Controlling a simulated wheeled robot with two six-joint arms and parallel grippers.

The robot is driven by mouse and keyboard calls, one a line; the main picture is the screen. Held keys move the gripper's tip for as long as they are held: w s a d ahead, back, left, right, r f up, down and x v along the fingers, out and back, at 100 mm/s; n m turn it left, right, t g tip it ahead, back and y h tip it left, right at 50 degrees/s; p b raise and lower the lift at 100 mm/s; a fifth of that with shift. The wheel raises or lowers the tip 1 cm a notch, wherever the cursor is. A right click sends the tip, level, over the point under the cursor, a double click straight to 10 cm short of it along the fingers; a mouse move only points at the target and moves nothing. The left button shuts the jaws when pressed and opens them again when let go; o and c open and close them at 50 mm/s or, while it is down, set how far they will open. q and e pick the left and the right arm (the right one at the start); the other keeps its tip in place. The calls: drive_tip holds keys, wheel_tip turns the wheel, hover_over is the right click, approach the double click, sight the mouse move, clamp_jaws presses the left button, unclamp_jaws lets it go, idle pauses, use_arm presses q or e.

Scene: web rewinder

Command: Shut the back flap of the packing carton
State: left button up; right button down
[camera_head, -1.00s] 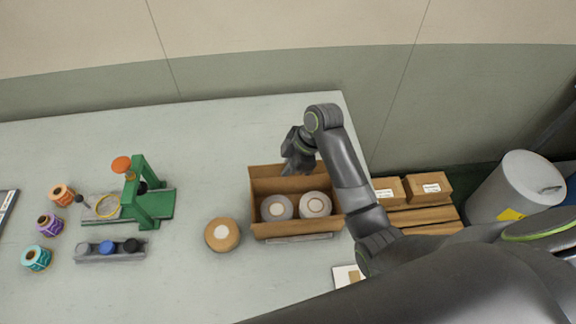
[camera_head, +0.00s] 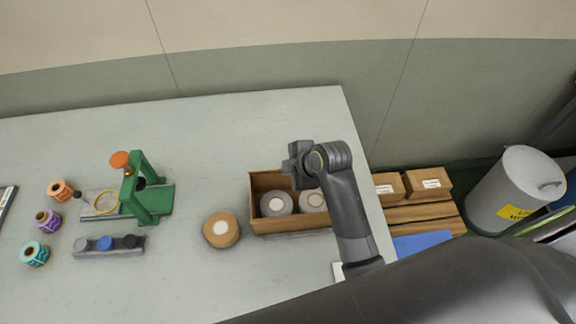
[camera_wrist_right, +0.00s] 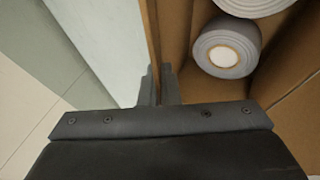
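The brown packing carton (camera_head: 290,226) stands open near the table's right edge, with grey rolls (camera_head: 277,203) inside. Its back flap (camera_head: 265,181) rises along the far side, partly hidden by my right arm. My right gripper (camera_head: 299,168) is over the back right part of the carton. In the right wrist view its fingers (camera_wrist_right: 159,88) are close together at a thin brown cardboard edge (camera_wrist_right: 151,35). A grey roll (camera_wrist_right: 225,53) is right of them. I cannot tell whether the cardboard is pinched between the fingers. My left gripper is not in view.
A tan roll (camera_head: 221,230) stands just left of the carton. A green fixture (camera_head: 152,200) and several coloured spools (camera_head: 47,222) are further left. Closed boxes (camera_head: 428,184) and a grey bin (camera_head: 510,190) stand beyond the right edge. The table behind the carton is clear.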

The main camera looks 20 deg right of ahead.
drive_tip(key=shift+s+f+t+b, duration=0.25)
drive_tip(key=shift+t+b, duration=0.15)
drive_tip(key=shift+t, duration=0.3)
drive_tip(key=shift+r, duration=0.1)
drive_tip(key=c, duration=1.6)
unclamp_jaws()
drive_tip(key=shift+c, duration=0.2)
